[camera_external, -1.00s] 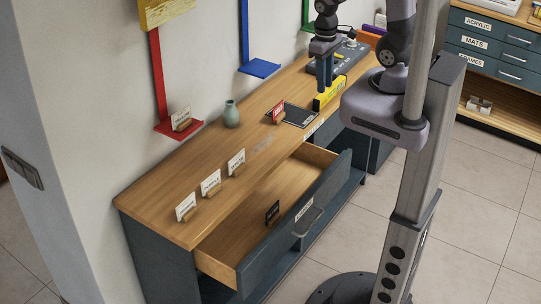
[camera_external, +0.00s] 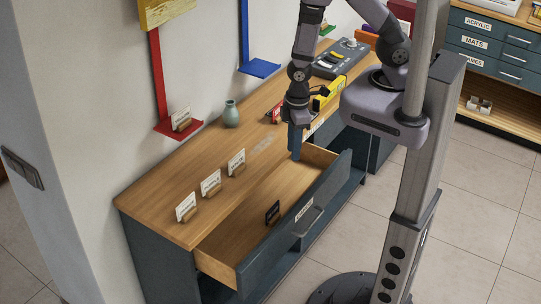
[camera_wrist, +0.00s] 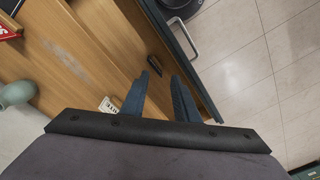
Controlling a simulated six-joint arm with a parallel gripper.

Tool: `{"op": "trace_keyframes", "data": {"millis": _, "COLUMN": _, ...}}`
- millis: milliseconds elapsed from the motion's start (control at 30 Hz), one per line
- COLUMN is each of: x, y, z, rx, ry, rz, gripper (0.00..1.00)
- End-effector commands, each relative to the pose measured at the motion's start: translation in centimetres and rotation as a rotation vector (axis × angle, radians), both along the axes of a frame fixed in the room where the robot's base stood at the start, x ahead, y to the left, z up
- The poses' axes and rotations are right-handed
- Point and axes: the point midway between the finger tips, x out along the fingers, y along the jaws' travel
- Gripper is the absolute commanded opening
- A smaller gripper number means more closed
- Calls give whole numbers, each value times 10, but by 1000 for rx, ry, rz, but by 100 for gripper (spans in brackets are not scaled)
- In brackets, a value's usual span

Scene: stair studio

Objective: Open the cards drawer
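A drawer (camera_external: 322,206) in the dark blue-grey wooden-topped cabinet stands pulled well out, its wooden inside showing. A white label, too small to read surely, and a grey handle (camera_external: 312,222) are on its front; the handle also shows in the wrist view (camera_wrist: 186,38). My gripper (camera_external: 294,152) points down above the drawer's far end, apart from the handle. In the wrist view its two blue fingers (camera_wrist: 162,80) are spread with nothing between them.
Several white cards in wooden holders (camera_external: 211,184) and a green vase (camera_external: 231,114) stand on the cabinet top (camera_external: 155,205). A red card, yellow item (camera_external: 328,92) and grey console (camera_external: 340,60) are farther back.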

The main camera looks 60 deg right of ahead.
Motion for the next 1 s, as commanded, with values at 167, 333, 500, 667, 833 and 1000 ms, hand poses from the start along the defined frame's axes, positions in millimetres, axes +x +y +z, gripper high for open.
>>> {"op": "trace_keyframes", "data": {"millis": 167, "x": -48, "y": 28, "z": -61, "rx": -40, "ry": -36, "rz": 279, "gripper": 28}}
{"op": "trace_keyframes", "data": {"millis": 333, "x": -85, "y": 33, "z": -107, "rx": -79, "ry": -95, "rz": 510, "gripper": 28}}
{"op": "trace_keyframes", "data": {"millis": 500, "x": -106, "y": 27, "z": -136, "rx": -107, "ry": -147, "rz": 672, "gripper": 28}}
{"op": "trace_keyframes", "data": {"millis": 667, "x": -113, "y": 23, "z": -147, "rx": -119, "ry": -175, "rz": 745, "gripper": 28}}
{"op": "trace_keyframes", "data": {"millis": 833, "x": -114, "y": 23, "z": -149, "rx": -121, "ry": -183, "rz": 759, "gripper": 28}}
{"op": "trace_keyframes", "data": {"millis": 1000, "x": -113, "y": 23, "z": -154, "rx": -121, "ry": -181, "rz": 757, "gripper": 28}}
